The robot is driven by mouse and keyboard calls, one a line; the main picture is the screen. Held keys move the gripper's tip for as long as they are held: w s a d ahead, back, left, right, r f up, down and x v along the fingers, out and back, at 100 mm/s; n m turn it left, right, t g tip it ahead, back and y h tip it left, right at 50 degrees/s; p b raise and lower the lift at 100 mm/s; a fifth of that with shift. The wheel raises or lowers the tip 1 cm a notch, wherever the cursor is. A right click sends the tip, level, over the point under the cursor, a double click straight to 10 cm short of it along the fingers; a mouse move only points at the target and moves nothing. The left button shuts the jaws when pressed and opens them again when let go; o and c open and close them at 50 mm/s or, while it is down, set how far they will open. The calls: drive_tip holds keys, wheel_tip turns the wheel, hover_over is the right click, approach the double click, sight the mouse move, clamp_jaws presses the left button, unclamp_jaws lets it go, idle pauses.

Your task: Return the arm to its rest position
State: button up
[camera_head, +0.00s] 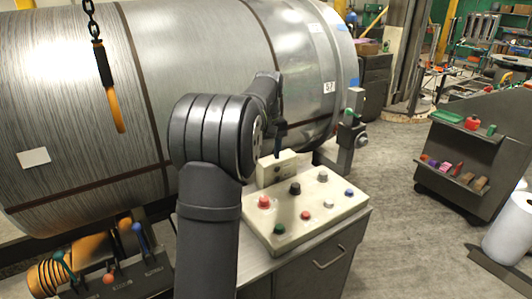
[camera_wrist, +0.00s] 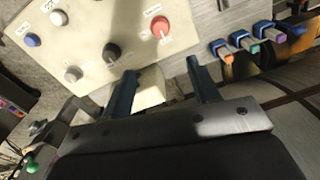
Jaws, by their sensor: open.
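My gripper (camera_wrist: 161,66) is open in the wrist view, with two dark blue fingers apart and nothing clasped between them. A cream block (camera_wrist: 150,88) shows between and beyond the fingers; whether they touch it cannot be told. In the head view my dark grey arm rises at the centre and bends away towards the cream control panel. The arm hides most of the gripper there. The cream block (camera_head: 270,172) stands at the back of the control panel (camera_head: 254,222), which carries red, black, green, grey and blue knobs and buttons. The panel also shows in the wrist view (camera_wrist: 95,25).
A large metal drum (camera_head: 215,60) lies behind the arm. A chain with an orange-ended hanger (camera_head: 114,108) hangs at the upper left. Several coloured levers (camera_head: 140,235) stand at the lower left. A dark shelf cart (camera_head: 450,195) is at the right, with open floor before it.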

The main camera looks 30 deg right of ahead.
sight(264, 198)
idle(0.4)
drive_tip(key=f, duration=1.7)
drive_tip(key=shift+a+f, duration=0.25)
drive_tip(key=shift+a, duration=0.05)
drive_tip(key=shift+r, duration=0.1)
